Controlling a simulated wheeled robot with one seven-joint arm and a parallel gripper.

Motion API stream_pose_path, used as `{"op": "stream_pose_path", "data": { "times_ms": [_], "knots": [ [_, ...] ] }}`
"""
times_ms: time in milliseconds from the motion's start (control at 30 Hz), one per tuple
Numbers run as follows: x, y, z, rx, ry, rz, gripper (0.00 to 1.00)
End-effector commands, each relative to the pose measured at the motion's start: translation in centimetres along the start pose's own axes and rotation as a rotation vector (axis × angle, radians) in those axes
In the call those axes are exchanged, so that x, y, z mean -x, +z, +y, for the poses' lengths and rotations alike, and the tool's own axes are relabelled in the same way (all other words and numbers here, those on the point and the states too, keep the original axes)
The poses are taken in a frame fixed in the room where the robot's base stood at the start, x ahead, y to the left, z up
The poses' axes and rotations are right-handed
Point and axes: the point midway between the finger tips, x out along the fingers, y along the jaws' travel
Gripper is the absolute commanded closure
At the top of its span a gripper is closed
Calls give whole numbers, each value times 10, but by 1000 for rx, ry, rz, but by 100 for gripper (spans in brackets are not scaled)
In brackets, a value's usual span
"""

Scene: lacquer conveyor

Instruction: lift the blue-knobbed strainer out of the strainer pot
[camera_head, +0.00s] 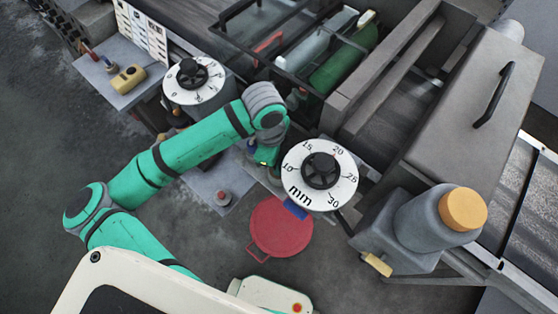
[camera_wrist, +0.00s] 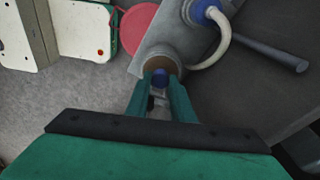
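The two green fingers stand apart on either side of the knob, with a narrow gap visible. I cannot tell whether a finger touches it. The strainer below the knob is hidden. In the head view, my gripper (camera_head: 264,156) points down beside the mm dial, and the pot and knob are largely hidden there.
The mm dial (camera_head: 320,174) stands close right of my gripper. A white hose (camera_wrist: 222,40) with a blue collar (camera_wrist: 205,12) is near the pot. A red round object (camera_head: 281,228) is on the floor. A second dial (camera_head: 193,80) stands behind my arm. Floor at left is clear.

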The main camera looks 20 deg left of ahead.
Motion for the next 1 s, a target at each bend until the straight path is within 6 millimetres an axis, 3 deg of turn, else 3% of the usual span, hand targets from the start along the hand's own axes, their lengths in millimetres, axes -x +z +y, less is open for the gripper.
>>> {"op": "stream_pose_path", "data": {
  "times_ms": [33,67,1000],
  "knots": [
    [0,0,0,1,0,0,94],
    [0,0,0,1,0,0,100],
    [27,-3,0,0,-1,0,100]
  ]
}}
